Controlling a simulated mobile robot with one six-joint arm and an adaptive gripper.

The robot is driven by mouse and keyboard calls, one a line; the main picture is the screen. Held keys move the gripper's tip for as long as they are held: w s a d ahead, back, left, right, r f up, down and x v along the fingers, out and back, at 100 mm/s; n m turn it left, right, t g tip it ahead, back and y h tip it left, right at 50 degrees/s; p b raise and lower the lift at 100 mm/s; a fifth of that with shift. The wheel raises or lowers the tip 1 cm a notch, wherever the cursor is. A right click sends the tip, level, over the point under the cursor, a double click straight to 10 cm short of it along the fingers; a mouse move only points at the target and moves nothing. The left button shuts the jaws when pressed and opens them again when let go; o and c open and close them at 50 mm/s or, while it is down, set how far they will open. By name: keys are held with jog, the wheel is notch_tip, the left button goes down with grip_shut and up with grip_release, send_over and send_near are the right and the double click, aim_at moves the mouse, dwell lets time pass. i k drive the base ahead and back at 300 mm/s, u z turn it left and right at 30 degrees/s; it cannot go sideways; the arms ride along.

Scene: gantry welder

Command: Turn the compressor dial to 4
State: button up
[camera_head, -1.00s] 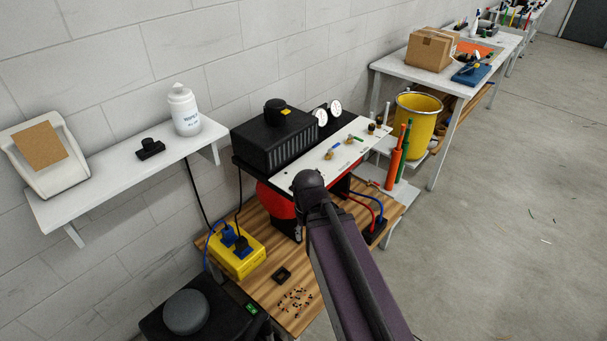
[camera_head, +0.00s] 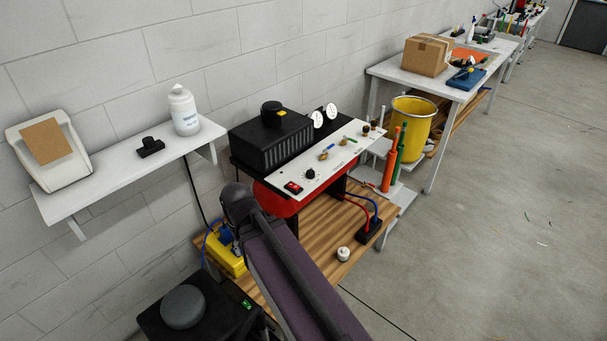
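The compressor (camera_head: 275,140) has a black ribbed housing, a red lower body and a white sloping control panel (camera_head: 325,166). A small black round dial (camera_head: 310,174) sits on the panel's near left part, right of a red switch (camera_head: 293,187). The dial's numbers and pointer are too small to read. My purple arm link rises from the bottom of the picture to a dark joint, left of and below the dial and apart from it. My gripper is not in view.
A wooden bench (camera_head: 385,225) holds a small white round item (camera_head: 343,253) and a yellow box (camera_head: 225,258), partly hidden by my arm. Orange (camera_head: 391,160) and green cylinders stand right of the panel. A shelf (camera_head: 110,175) is on the left wall.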

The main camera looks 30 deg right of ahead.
aim_at(310, 173)
jog(key=u, duration=0.15)
jog(key=k, duration=0.9)
jog(key=z, duration=0.7)
jog(key=i, duration=1)
jog(key=z, duration=0.05)
